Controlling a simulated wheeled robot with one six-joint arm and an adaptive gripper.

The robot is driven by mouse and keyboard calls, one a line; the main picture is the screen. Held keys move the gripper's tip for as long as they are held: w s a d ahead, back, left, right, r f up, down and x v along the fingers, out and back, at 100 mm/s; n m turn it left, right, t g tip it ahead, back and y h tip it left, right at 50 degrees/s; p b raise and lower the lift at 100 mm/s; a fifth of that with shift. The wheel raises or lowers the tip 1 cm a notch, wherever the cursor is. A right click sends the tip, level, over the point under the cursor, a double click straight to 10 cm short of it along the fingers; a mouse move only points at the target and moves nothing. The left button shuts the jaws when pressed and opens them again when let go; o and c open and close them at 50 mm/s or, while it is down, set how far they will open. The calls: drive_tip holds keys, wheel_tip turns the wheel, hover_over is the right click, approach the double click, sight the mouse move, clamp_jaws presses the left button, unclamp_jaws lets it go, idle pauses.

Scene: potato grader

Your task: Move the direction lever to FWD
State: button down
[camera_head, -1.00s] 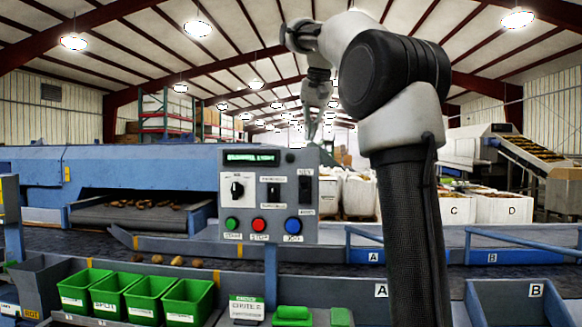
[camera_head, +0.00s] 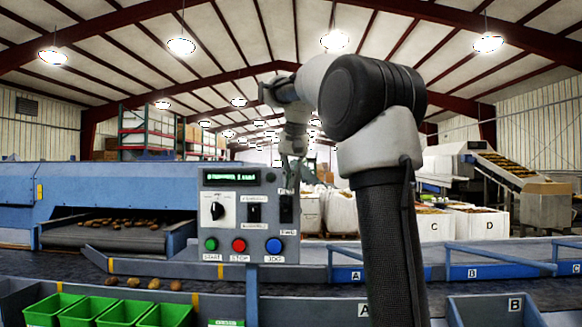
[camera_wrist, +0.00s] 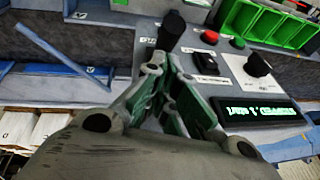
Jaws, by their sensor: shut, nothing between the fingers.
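The grey control panel (camera_head: 263,226) stands at centre in the head view. The black direction lever (camera_head: 286,211) is on its right side, above a label that appears to read FWD. In the wrist view, which sees the panel upside down, the black lever (camera_wrist: 171,30) stands out just beyond my fingers. My gripper (camera_wrist: 166,68) is shut and empty, its tips close to the lever; I cannot tell whether they touch. In the head view my gripper (camera_head: 290,186) hangs at the panel's upper right edge. The lever's exact setting is unclear.
Nearby are a black selector knob (camera_head: 217,211), a middle switch (camera_head: 254,212), and green (camera_head: 211,244), red (camera_head: 239,245) and blue (camera_head: 274,245) buttons. A lit display (camera_head: 231,177) tops the panel. Green bins (camera_head: 101,311) stand at lower left. Blue rails (camera_head: 505,255) lie right.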

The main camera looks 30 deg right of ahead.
sight(288, 202)
drive_tip(key=shift+x, duration=0.95)
drive_tip(key=shift+s+a, duration=0.1)
drive_tip(key=shift+s+f+t+h, duration=0.15)
drive_tip(key=shift+t+h, duration=0.15)
drive_tip(key=shift+s+a+f, duration=0.1)
drive_tip(key=shift+a, duration=0.05)
drive_tip(key=shift+s+a+f+t+h, duration=0.45)
drive_tip(key=shift+s+f+t+h, duration=0.2)
drive_tip(key=shift+t, duration=0.35)
drive_tip(key=shift+s+a+f+n+t+h, duration=0.15)
drive_tip(key=shift+s+f+t+h, duration=0.15)
drive_tip(key=shift+f+t, duration=0.2)
drive_tip(key=shift+s+a+f+n+t+h, duration=0.2)
drive_tip(key=shift+f+t+h, duration=0.2)
drive_tip(key=shift+t, duration=0.2)
drive_tip(key=shift+s+a+f, duration=0.2)
drive_tip(key=shift+s+f, duration=0.1)
drive_tip(key=shift+f, duration=0.5)
drive_tip(key=shift+s+f, duration=0.15)
drive_tip(key=shift+f, duration=1.05)
